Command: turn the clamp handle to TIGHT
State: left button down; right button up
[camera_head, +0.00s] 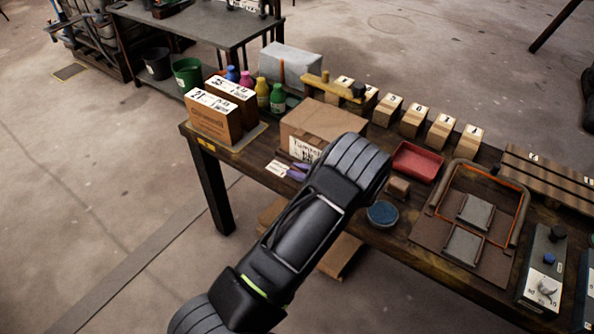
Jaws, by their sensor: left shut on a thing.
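My left arm (310,230) reaches up from the bottom left, over the near edge of the workbench. Its dark rounded end covers the bench between the cardboard box and the red tray. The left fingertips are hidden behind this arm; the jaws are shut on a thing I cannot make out. I cannot clearly pick out the clamp handle or a TIGHT mark. A yellow bar (318,83) with a dark knob (358,92) stands at the back of the bench, clear of my arm; I cannot tell whether it is the clamp. My right gripper is not in view.
The bench holds a cardboard box (325,122), a red tray (416,162), a blue round dish (382,213), an orange-edged frame (520,200) and a knobbed control box (545,265). Several numbered wooden blocks line the back. Labelled cartons (212,117) stand left. Floor is clear at left.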

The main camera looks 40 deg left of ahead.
pick_arm(q)
jog(key=m+t, duration=0.3)
jog(key=shift+h, duration=0.4)
jog(key=m+t+h+b, duration=0.1)
jog(key=m+t+b, duration=0.1)
jog(key=t, duration=0.1)
jog(key=shift+f, duration=0.2)
jog(key=shift+m+t+h+b, duration=0.8)
jog(key=shift+m+t, duration=0.2)
jog(key=shift+m, duration=0.2)
jog(key=m+t+h+b, duration=0.2)
jog(key=m+h+b, duration=0.1)
jog(key=m+t+h+b, duration=0.1)
jog(key=m+h+b, duration=0.2)
jog(key=shift+w+a+t, duration=0.1)
jog(key=shift+t, duration=0.3)
jog(key=m+h+b, duration=0.1)
jog(key=m+h, duration=0.1)
jog(key=h, duration=0.1)
jog(key=shift+r+m+t, duration=0.15)
jog(key=shift+m+t, duration=0.15)
jog(key=shift+w+d+r+m+h+b, duration=0.15)
jog(key=shift+m+h+b, duration=0.3)
jog(key=shift+m+h, duration=0.45)
jog(key=shift+d, duration=0.1)
jog(key=c, duration=1.4)
grip_release()
